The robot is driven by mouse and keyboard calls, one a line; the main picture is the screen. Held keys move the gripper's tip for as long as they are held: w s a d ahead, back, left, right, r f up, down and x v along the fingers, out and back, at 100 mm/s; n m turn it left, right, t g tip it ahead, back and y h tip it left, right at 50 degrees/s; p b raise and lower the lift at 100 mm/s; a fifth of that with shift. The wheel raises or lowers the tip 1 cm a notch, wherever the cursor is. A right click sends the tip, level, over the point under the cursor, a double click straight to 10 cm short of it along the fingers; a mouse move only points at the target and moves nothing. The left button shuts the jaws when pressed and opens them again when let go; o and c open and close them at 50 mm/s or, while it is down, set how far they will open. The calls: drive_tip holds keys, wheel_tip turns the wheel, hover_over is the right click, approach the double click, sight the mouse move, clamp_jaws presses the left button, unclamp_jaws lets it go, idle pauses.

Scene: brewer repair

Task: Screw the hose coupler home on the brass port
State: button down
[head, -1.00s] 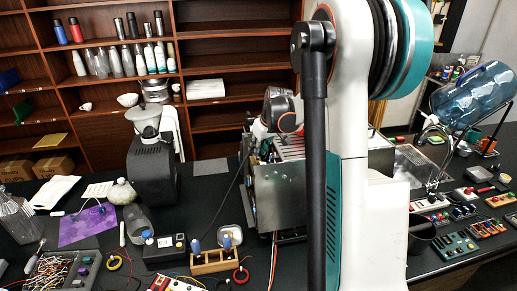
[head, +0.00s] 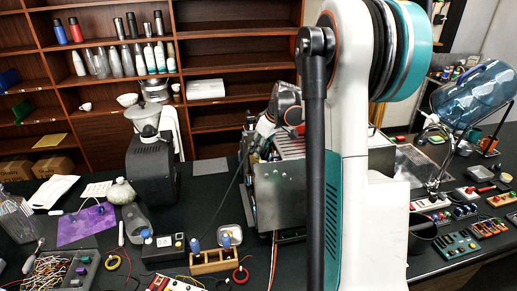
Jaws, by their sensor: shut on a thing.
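The brewer (head: 282,195) is an open metal box on the dark bench, left of my column, which hides its right part. My gripper (head: 254,146) is at the brewer's upper left edge, small and partly lost against the parts there. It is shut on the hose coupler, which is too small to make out. A thin dark hose (head: 234,180) runs from the bench up toward my gripper. The brass port cannot be told apart among the brewer's parts, so I cannot see how the coupler sits on it.
A black grinder (head: 152,170) stands left of the brewer. A wooden block with blue-handled tools (head: 212,262), a black box (head: 163,247) and a parts tray (head: 62,270) lie in front. A large blue bottle (head: 475,95) is at right. The bench behind the hose is fairly clear.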

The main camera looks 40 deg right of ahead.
drive_tip(key=shift+n+y, duration=0.5)
drive_tip(key=shift+n, duration=0.6)
drive_tip(key=n, duration=0.2)
drive_tip(key=shift+w+d+n+g+y+b, duration=0.1)
drive_tip(key=shift+d+n+g+y+b, duration=0.05)
drive_tip(key=shift+n+g+y+b, duration=0.2)
drive_tip(key=n+g+y, duration=0.1)
drive_tip(key=n, duration=0.2)
drive_tip(key=shift+w+n+g+b, duration=0.1)
drive_tip(key=shift+n+g+b, duration=0.25)
drive_tip(key=shift+n, duration=0.6)
drive_tip(key=n+g+y, duration=0.1)
drive_tip(key=n, duration=0.2)
drive_tip(key=shift+w+d, duration=0.1)
drive_tip(key=shift+w, duration=0.05)
drive_tip(key=shift+n+g, duration=0.3)
drive_tip(key=shift+n, duration=0.2)
